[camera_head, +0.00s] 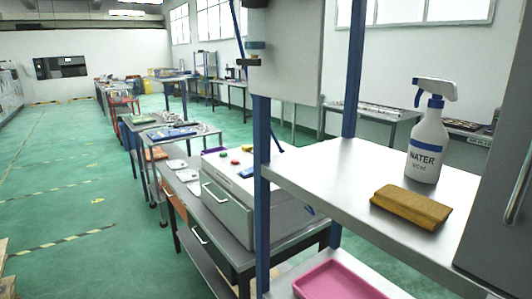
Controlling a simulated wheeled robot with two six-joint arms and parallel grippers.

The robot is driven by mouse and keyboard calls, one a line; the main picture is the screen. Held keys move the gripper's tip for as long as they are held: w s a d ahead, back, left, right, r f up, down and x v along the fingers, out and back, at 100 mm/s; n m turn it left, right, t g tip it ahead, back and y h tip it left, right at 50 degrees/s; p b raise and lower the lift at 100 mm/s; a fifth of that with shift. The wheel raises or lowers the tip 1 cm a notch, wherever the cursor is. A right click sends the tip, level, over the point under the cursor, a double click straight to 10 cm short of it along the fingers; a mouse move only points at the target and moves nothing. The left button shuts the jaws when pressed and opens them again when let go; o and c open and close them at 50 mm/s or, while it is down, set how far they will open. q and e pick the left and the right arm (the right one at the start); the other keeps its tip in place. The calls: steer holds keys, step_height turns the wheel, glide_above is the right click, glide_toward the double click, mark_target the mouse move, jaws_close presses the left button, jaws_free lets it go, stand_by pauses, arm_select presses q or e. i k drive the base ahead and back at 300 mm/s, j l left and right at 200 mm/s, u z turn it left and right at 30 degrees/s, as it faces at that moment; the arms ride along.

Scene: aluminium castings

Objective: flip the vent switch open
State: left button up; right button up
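I cannot make out a vent switch in the head view. A light grey box-shaped unit (228,214) with a front handle stands on a dark-framed bench in the middle, with red and green round parts on its top. A pale cabinet (285,55) stands or hangs above it behind a blue post; no switch can be told on its visible face. Neither of my grippers shows, so their state is hidden.
On the right, a metal shelf (340,165) on blue posts carries a spray bottle (427,145) labelled WATER and a brown-yellow cloth or sponge (411,207). A pink tray (338,281) is below. A grey cabinet (500,225) edges the right. Green floor (75,200) at left is mostly clear.

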mark_target(248, 171)
steer(key=i+j+z, duration=0.1)
steer(key=z, duration=0.3)
steer(key=i+j+z, duration=0.2)
steer(key=z, duration=0.25)
steer(key=i+j+z, duration=0.1)
steer(key=i+j, duration=0.4)
steer(key=j, duration=0.25)
steer(key=i+j+z, duration=0.15)
steer(key=j, duration=0.2)
steer(key=i+j, duration=0.3)
steer(key=j, duration=0.15)
steer(key=l+z, duration=0.05)
